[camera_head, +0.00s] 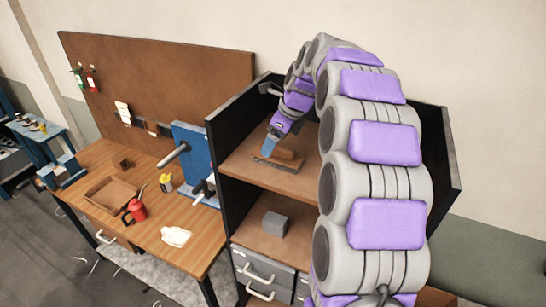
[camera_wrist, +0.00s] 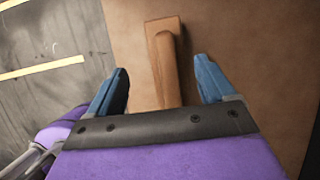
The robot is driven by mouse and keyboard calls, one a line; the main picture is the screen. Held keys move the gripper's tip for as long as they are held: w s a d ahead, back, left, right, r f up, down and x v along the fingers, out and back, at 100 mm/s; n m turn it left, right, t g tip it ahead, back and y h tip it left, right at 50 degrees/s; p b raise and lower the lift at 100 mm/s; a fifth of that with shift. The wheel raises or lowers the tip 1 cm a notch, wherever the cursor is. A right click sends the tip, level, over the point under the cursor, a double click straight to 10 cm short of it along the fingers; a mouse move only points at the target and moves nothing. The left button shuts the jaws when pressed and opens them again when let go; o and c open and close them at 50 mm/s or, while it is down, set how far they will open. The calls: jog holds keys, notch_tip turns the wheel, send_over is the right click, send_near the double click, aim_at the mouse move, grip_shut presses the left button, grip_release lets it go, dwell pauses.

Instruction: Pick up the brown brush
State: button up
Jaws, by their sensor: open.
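The brown brush (camera_wrist: 166,58) lies on the brown shelf board in the wrist view. It has a flat wider end at the top, and a long part runs down toward my gripper. My gripper (camera_wrist: 161,66) is open, with one blue finger on each side of the brush and a visible gap to each. The brush's lower end is hidden behind the gripper body. In the head view my gripper (camera_head: 269,148) is low over the cabinet's upper shelf, beside brown shapes that I cannot clearly tell apart.
The shelf (camera_head: 240,165) has dark side walls close to my arm. A grey block (camera_head: 274,223) sits on the shelf below. At left, a workbench (camera_head: 190,240) holds a brown tray (camera_head: 110,193), a red can (camera_head: 137,210) and a white cloth (camera_head: 175,236).

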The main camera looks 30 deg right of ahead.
aim_at(272, 155)
jog(key=f, duration=0.1)
jog(key=d+f, duration=0.1)
jog(key=f, duration=0.1)
jog(key=w+f+p, duration=0.1)
jog(key=f, duration=0.1)
jog(key=shift+d, duration=0.35)
jog(key=shift+a+f, duration=0.15)
jog(key=shift+a, duration=0.8)
jog(key=c, duration=0.3)
jog(key=shift+d, duration=0.1)
jog(key=c, duration=0.3)
jog(key=shift+d, duration=0.5)
jog(key=c, duration=0.5)
jog(key=shift+c, duration=0.6)
jog(key=shift+a, duration=0.1)
jog(key=shift+c, duration=0.2)
